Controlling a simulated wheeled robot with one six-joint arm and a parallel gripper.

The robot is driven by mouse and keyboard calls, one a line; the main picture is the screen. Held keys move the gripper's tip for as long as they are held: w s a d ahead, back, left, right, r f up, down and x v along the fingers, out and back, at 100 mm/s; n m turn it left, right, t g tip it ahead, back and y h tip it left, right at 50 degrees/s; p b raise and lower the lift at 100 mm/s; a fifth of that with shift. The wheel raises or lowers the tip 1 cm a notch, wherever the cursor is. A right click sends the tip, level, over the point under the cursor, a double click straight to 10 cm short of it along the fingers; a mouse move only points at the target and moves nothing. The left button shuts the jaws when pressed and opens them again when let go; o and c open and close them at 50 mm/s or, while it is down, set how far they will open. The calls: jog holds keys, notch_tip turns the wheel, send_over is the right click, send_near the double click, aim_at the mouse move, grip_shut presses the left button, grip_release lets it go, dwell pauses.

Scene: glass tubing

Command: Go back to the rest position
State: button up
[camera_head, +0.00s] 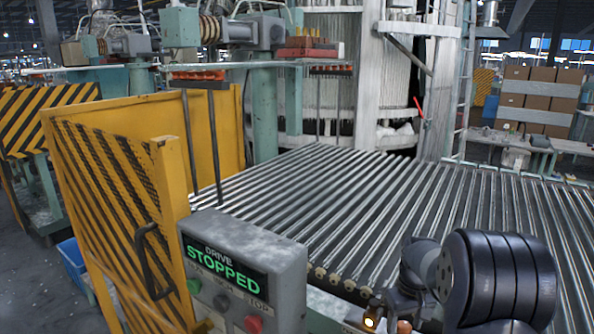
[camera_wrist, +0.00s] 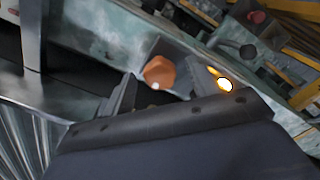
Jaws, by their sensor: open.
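My gripper (camera_wrist: 165,84) shows in the wrist view with its two grey fingers apart. An orange-brown rounded knob (camera_wrist: 159,72) appears in the gap between the fingers; I cannot tell how far beyond them it lies, and no grip on it shows. In the head view my arm is at the lower right, low over the near edge of the roller table (camera_head: 330,190). The fingers are not clearly visible there. A small glowing amber lamp (camera_head: 369,322) shows beside the arm, and a glowing lamp (camera_wrist: 225,84) shows right of the fingers in the wrist view.
Upright posts and machine heads (camera_head: 225,35) stand behind. The rollers right of the box look bare.

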jog(key=n, duration=0.6)
dwell(0.4)
